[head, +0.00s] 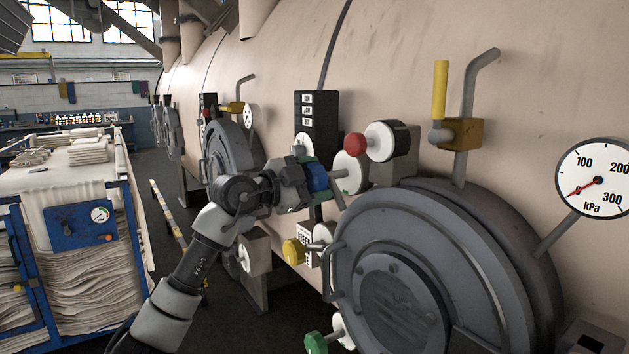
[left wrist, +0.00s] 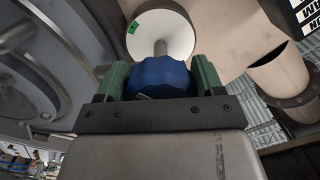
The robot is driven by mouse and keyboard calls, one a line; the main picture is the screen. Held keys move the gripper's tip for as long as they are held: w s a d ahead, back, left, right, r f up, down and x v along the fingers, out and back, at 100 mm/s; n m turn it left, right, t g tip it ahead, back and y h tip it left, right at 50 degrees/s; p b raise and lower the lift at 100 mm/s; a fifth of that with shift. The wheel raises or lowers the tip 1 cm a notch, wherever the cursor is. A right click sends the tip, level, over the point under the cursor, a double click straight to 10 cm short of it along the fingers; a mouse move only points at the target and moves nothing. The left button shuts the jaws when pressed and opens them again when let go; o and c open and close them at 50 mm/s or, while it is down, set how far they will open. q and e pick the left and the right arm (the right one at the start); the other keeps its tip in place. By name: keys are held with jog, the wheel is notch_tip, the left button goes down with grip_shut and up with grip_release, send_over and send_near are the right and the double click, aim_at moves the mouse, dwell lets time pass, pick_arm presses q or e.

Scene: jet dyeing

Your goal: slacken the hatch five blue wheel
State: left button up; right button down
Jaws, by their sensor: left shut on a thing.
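The blue wheel (head: 317,177) sits on a short pale stem in front of a round white plate (head: 350,172), left of the large grey hatch (head: 400,270). My left gripper (head: 308,182) is shut on the blue wheel. In the left wrist view the blue wheel (left wrist: 160,78) fills the space between the two green fingers of my left gripper (left wrist: 160,80). The white plate (left wrist: 160,35) with a green mark lies behind it. The number of the hatch cannot be read. My right gripper is not in view.
Near the wheel are a red knob (head: 355,145), a yellow knob (head: 293,251) and a green knob (head: 316,342). A gauge (head: 597,179) and a yellow-handled valve (head: 440,90) are at the right. A cloth-filled blue cart (head: 85,240) stands left, with floor between.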

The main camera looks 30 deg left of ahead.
pick_arm(q)
jog(key=m, duration=0.3)
jog(key=shift+r+m, duration=0.1)
jog(key=shift+m, duration=0.3)
jog(key=m, duration=0.4)
jog(key=shift+a, duration=0.1)
jog(key=m, duration=0.5)
jog(key=shift+r, duration=0.15)
jog(key=m+b, duration=0.1)
jog(key=m, duration=0.5)
jog(key=m+b, duration=0.1)
jog(key=m, duration=0.2)
jog(key=shift+d+r, duration=0.1)
jog(key=shift+d, duration=0.1)
jog(key=m+b, duration=0.1)
jog(key=m, duration=0.3)
jog(key=shift+d+m, duration=0.15)
jog(key=shift+m, duration=0.15)
jog(key=m+b, duration=0.1)
jog(key=m, duration=0.3)
jog(key=shift+s+d, duration=0.1)
jog(key=m, duration=0.4)
jog(key=shift+d+m, duration=0.1)
jog(key=shift+m, duration=0.2)
jog(key=shift+b, duration=0.3)
